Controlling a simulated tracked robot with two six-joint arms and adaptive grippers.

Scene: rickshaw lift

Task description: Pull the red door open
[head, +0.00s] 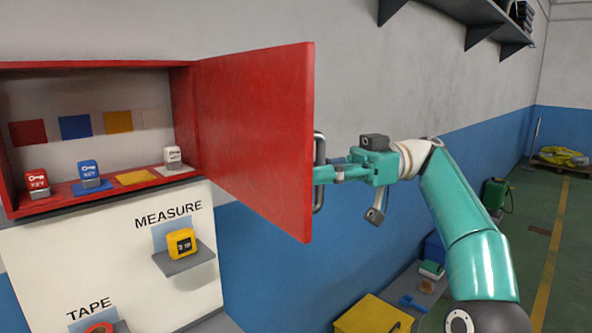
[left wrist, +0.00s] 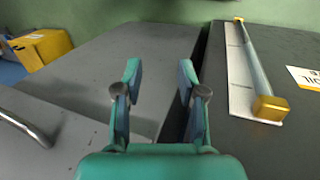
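The red door (head: 255,135) stands swung wide open on the right side of the red wall cabinet (head: 95,65). Its metal handle (head: 319,145) is on the door's outer face, near the free edge. My right gripper (head: 325,174) comes from the right and its fingers are closed at the handle; the door edge partly hides the fingertips. My left gripper (left wrist: 160,75) shows in the left wrist view, open and empty above a grey surface. It is outside the head view.
Inside the cabinet are a red key block (head: 37,184), a blue key block (head: 89,174) and a white key block (head: 173,158). A yellow measure (head: 182,243) sits on a small shelf below. A yellow box (head: 372,315) stands lower right. Green floor (head: 530,220) is open at right.

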